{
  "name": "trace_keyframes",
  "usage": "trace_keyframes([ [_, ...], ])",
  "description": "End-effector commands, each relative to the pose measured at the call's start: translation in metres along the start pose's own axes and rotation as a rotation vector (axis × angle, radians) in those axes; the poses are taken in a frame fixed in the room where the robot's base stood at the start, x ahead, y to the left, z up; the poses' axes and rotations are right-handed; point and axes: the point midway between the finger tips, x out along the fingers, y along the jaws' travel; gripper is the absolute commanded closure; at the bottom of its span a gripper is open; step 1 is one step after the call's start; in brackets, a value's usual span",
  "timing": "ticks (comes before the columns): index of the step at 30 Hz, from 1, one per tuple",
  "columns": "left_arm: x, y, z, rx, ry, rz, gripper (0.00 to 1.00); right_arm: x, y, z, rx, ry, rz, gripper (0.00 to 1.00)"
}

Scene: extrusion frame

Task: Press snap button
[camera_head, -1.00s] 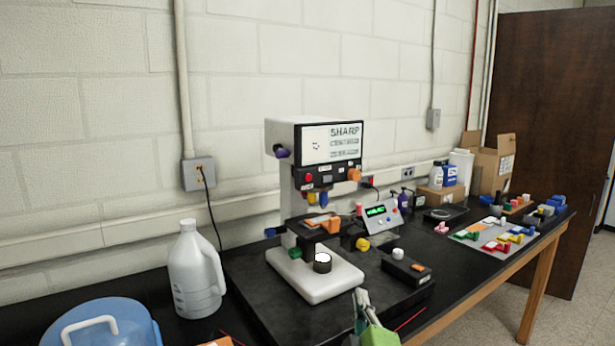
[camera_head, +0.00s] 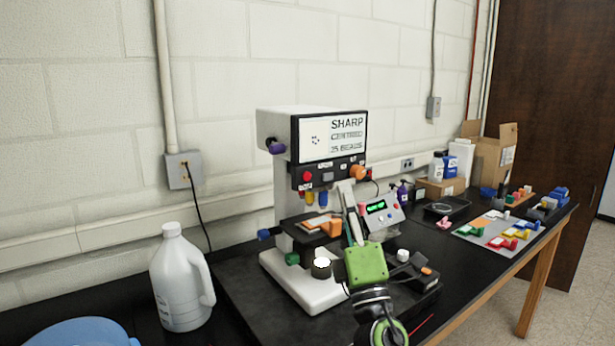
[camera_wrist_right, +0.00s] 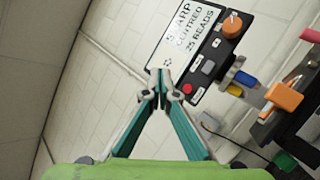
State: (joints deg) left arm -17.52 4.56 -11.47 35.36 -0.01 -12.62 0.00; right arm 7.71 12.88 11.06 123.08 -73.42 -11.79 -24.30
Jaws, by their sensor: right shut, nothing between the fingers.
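The microscope (camera_head: 285,128) stands on the bench with a lit screen (camera_head: 332,138) reading SHARP, CENTRED. Its front panel below the screen carries a round red button (camera_head: 307,177), a grey button (camera_head: 327,176) and an orange knob (camera_head: 358,172). I cannot read which small label says snap. My right gripper (camera_head: 347,190) is shut and empty, pointing up in front of the microscope, its tips just below the panel's right part in the head view. In the right wrist view the joined tips (camera_wrist_right: 160,82) appear beside the red button (camera_wrist_right: 187,88), with no contact visible. My left gripper is out of view.
A small black box (camera_head: 415,275) lies at the front right. A white jug (camera_head: 180,280) stands on the left. Coloured parts lie on a mat (camera_head: 470,231) farther right.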

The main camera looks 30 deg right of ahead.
Motion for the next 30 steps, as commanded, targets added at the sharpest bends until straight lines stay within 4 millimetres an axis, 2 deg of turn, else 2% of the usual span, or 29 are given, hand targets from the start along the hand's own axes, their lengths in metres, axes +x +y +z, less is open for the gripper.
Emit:
trace_keyframes([
  [8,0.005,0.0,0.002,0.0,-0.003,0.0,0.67,0.011,-0.01,-0.008,0.003,-0.002,-0.001,1.0],
  [15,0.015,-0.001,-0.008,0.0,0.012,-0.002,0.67,0.035,-0.028,-0.026,0.005,-0.002,0.0,1.0],
  [21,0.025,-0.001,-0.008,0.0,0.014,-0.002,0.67,0.05,-0.041,-0.038,0.004,-0.002,-0.001,1.0],
  [30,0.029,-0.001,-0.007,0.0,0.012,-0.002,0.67,0.061,-0.045,-0.045,0.003,-0.001,-0.001,1.0],
])
